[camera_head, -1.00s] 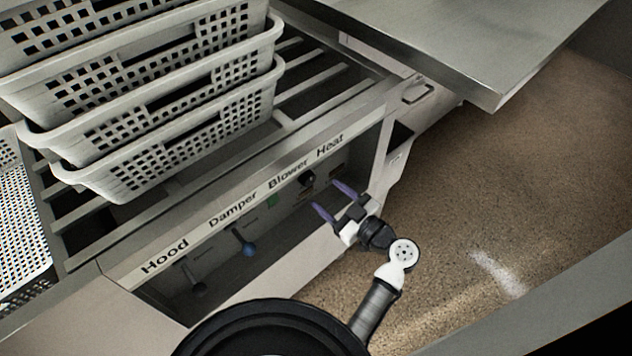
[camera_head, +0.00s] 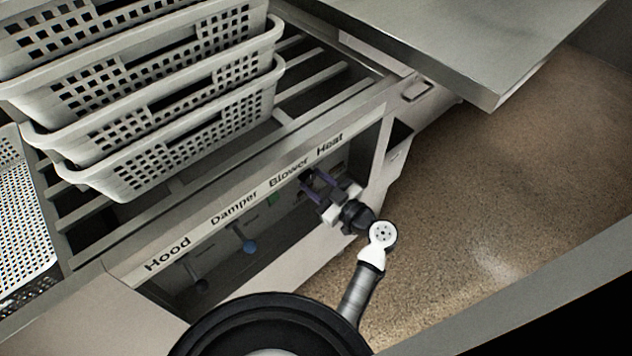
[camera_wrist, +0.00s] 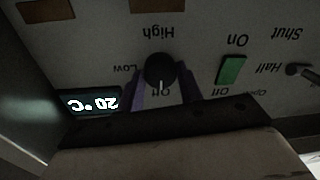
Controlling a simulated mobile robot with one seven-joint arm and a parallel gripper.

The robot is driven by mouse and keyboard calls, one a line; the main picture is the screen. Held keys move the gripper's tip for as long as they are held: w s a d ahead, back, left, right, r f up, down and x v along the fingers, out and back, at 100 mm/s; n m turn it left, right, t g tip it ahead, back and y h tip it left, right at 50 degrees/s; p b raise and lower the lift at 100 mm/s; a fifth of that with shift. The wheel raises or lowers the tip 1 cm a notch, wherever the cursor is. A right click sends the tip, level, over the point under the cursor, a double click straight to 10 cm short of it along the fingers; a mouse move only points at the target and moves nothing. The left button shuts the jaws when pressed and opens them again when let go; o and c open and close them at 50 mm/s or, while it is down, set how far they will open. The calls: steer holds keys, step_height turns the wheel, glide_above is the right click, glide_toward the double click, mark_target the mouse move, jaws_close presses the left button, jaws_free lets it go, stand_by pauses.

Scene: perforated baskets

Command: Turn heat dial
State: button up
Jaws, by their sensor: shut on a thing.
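The black heat dial (camera_wrist: 160,70) is round with a white pointer line and shows upside down in the wrist view. Its pointer line lies toward the "Off" mark, with "Low" and "High" printed around it. My gripper (camera_head: 313,180) is at the control panel (camera_head: 222,262) below the "Heat" label. Its two purple fingers (camera_wrist: 161,88) stand on either side of the dial and are shut on it. In the head view the fingers largely hide the dial.
A lit display (camera_wrist: 91,102) reads 20 °C beside the dial. A green switch (camera_wrist: 232,69) and a blue damper knob (camera_head: 249,246) are on the same panel. Stacked perforated baskets (camera_head: 150,125) stand on the slatted rack above. Open floor (camera_head: 480,190) lies to the right.

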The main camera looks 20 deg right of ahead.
steer(key=shift+m, duration=0.4)
steer(key=shift+c, duration=0.5)
steer(key=m+b, duration=0.1)
steer(key=m, duration=0.2)
steer(key=shift+f, duration=0.1)
steer(key=m, duration=0.4)
steer(key=shift+m, duration=0.3)
steer(key=m+p, duration=0.1)
steer(key=m, duration=0.4)
steer(key=shift+a+m+t+p, duration=0.1)
steer(key=shift+m+t+p, duration=0.25)
steer(key=shift+m+t, duration=0.05)
steer(key=shift+s+m+h+p, duration=0.1)
steer(key=shift+m+h+p, duration=0.2)
steer(key=shift+m+p, duration=1.25)
steer(key=shift+m+b, duration=0.55)
steer(key=shift+m, duration=0.2)
steer(key=o, duration=1)
